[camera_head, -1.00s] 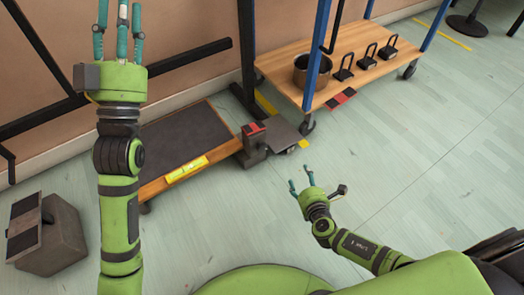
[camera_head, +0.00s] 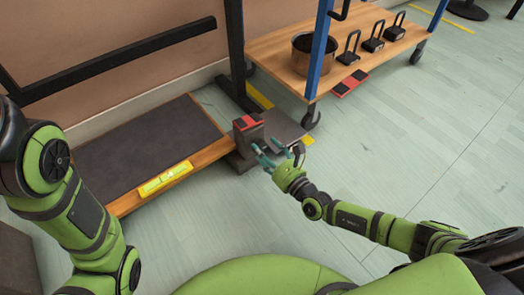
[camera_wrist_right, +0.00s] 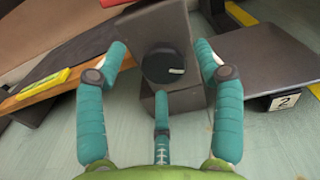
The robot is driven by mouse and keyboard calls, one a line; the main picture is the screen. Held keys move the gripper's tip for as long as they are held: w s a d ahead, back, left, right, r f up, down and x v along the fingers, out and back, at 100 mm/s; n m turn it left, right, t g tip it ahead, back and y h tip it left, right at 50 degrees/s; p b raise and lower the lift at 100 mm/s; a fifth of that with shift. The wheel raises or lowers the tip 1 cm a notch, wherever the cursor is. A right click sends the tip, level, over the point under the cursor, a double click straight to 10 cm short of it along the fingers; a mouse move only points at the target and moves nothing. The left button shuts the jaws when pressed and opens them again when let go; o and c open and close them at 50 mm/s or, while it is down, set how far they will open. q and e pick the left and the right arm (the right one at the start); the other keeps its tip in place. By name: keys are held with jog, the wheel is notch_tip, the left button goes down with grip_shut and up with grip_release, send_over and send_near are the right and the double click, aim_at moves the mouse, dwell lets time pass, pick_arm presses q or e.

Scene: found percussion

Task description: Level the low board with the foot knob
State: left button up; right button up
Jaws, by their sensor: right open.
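The low board (camera_head: 145,145) is a dark-topped panel with a wooden edge, lying near the floor by the wall. A yellow spirit level (camera_head: 166,179) lies along its front edge; I cannot read its bubble. At the board's right end stands a grey foot block (camera_head: 246,139) with a red and black top. In the right wrist view, the round black foot knob (camera_wrist_right: 163,66) with a pale mark faces me on the block. My right gripper (camera_head: 264,151) is open, its three teal fingers spread around the knob's front, with no clear grip. My left gripper is out of view.
A dark grey plate (camera_wrist_right: 268,67) with a number 2 tag lies right of the block. A wooden trolley (camera_head: 285,62) with a pot (camera_head: 311,55) and several black padlock-shaped pieces stands behind. Blue posts rise nearby. The floor at right is clear.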

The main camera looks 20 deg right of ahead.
jog(key=shift+x, duration=0.85)
jog(key=c, duration=1.1)
jog(key=shift+r, duration=0.15)
